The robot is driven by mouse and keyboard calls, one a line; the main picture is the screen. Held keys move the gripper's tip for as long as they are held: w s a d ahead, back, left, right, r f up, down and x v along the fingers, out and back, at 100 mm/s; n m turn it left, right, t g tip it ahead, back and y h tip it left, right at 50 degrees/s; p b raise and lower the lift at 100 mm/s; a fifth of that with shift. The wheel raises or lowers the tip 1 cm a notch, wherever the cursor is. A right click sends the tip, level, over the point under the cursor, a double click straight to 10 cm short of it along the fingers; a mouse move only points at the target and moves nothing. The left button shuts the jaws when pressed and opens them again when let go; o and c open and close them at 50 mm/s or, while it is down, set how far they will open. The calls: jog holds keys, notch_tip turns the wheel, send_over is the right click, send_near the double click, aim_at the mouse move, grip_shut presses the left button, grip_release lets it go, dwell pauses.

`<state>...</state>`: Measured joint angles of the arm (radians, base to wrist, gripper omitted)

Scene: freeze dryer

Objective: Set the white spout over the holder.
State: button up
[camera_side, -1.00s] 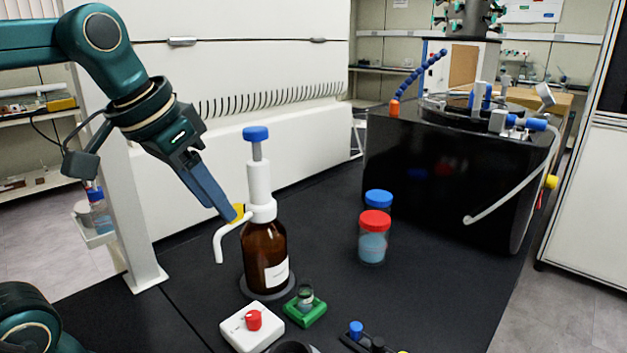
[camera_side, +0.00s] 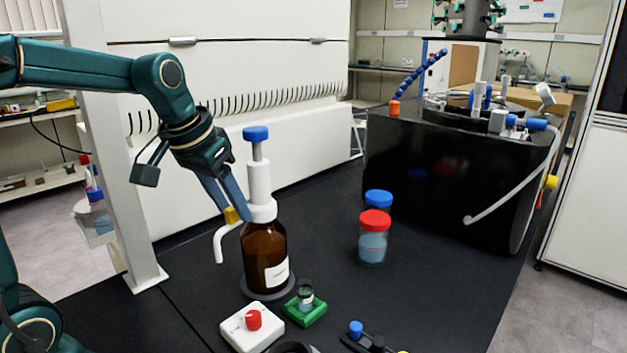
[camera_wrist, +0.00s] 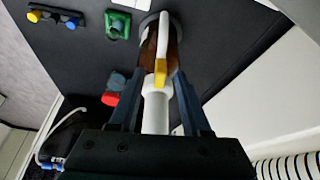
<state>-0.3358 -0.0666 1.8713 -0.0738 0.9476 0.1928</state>
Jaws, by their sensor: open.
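The white spout (camera_side: 222,244) curves out to the left from the dispenser (camera_side: 260,182) on the brown bottle (camera_side: 264,250), its tip pointing down. A yellow piece (camera_side: 231,215) sits at the spout's root. The holder (camera_side: 306,311) is a green block with a small vial in it, to the bottle's front right, and the spout is not above it. My gripper (camera_side: 235,212) is by the spout's root. In the wrist view, my open gripper (camera_wrist: 158,92) has one finger on each side of the white dispenser neck; the white spout (camera_wrist: 163,36) extends beyond the fingers, and the green holder (camera_wrist: 118,25) lies to its left.
A white device with a red knob (camera_side: 253,325) stands left of the holder. Red-capped (camera_side: 373,238) and blue-capped (camera_side: 379,202) jars stand right of the bottle. A black rack (camera_side: 377,342) is at the front. A large black unit (camera_side: 450,170) fills the back right.

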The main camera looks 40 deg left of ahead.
jog(key=shift+c, duration=0.3)
grip_shut()
jog(key=shift+r, duration=0.1)
dwell(1.0)
